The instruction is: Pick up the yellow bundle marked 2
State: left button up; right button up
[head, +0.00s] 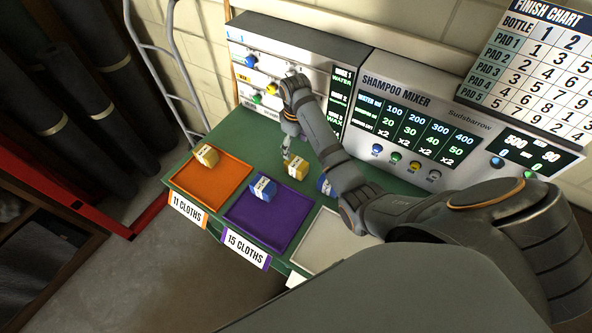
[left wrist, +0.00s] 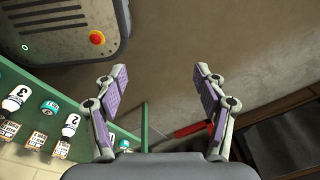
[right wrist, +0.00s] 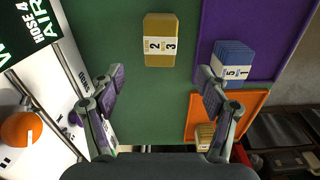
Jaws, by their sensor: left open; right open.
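A yellow bundle (right wrist: 161,28) with a white label reading 2 and 3 lies on the bare green bench top in the right wrist view. It also shows in the head view (head: 298,169), beside the purple tray. My right gripper (right wrist: 159,80) is open and empty, pointing down at the bench. The bundle is ahead of its fingertips and apart from them. In the head view the right gripper (head: 287,153) is just left of and behind this bundle. My left gripper (left wrist: 161,68) is open and empty, away from the bundles; the head view does not show it.
Another yellow bundle (head: 207,154) is on the orange tray (head: 212,190). A blue bundle (head: 263,189) is on the purple tray (head: 270,226). Another blue bundle (head: 325,185) is partly hidden by my right arm. The shampoo mixer panel (head: 420,115) stands behind the bench.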

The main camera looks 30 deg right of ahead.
aim_at(296, 162)
jog(key=shift+w+f+b, duration=0.1)
jog(key=shift+f+b, duration=0.3)
jog(key=shift+f, duration=0.45)
jog(key=shift+w+d+f, duration=0.1)
jog(key=shift+w+f, duration=0.05)
notch_tip(296, 162, down, 2)
jog(key=shift+f+p, duration=0.1)
jog(key=shift+p, duration=0.25)
notch_tip(296, 162, down, 2)
jog(key=shift+f, duration=0.5)
jog(key=shift+f+p, duration=0.35)
jog(key=f, duration=0.2)
jog(key=s+f, duration=0.1)
jog(key=shift+f+p, duration=0.35)
jog(key=shift+f, duration=0.05)
pick_arm(q)
jog(key=shift+w+d+r, duration=0.25)
jog(key=shift+w+r, duration=0.05)
jog(key=shift+w, duration=0.35)
pick_arm(e)
jog(key=shift+w+f, duration=0.15)
jog(key=shift+f, duration=0.15)
